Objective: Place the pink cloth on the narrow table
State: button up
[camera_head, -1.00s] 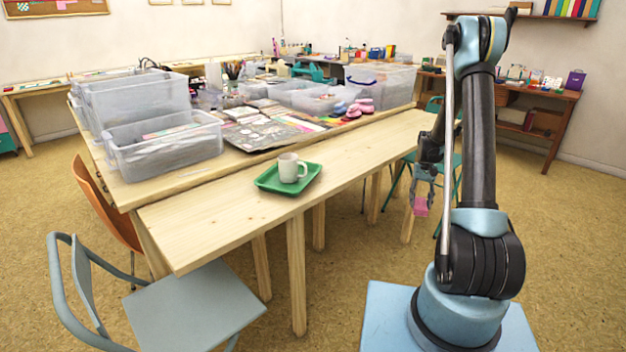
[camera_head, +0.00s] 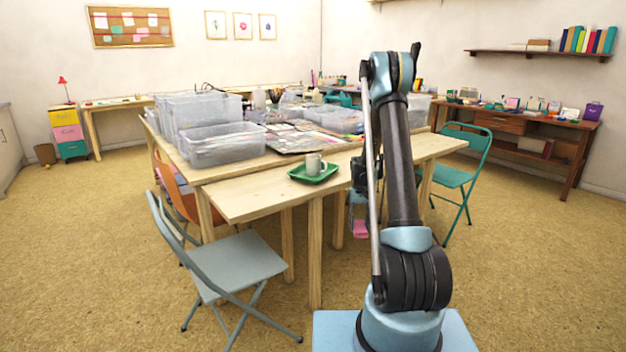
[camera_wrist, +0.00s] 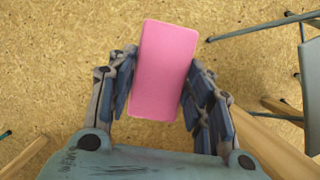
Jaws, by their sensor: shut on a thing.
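The pink cloth (camera_wrist: 164,72) looks like a flat pink rectangle in the wrist view, between the fingers of my gripper (camera_wrist: 163,95), which is shut on it. In the head view the cloth (camera_head: 360,229) hangs low behind my arm, over the floor, below the level of the tabletop. The narrow table (camera_head: 258,195) is pale wood and stands along the front of a larger table. My arm covers part of its right half. My gripper is mostly hidden by my arm in the head view.
A green tray (camera_head: 300,174) with a white mug (camera_head: 314,164) stands on the narrow table. Its left end is bare. Clear bins (camera_head: 222,147) and papers crowd the larger table behind. A grey chair (camera_head: 240,262) stands at the front left, a teal chair (camera_head: 455,177) at the right.

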jog(key=shift+s+a, duration=0.3)
jog(key=shift+d, duration=0.15)
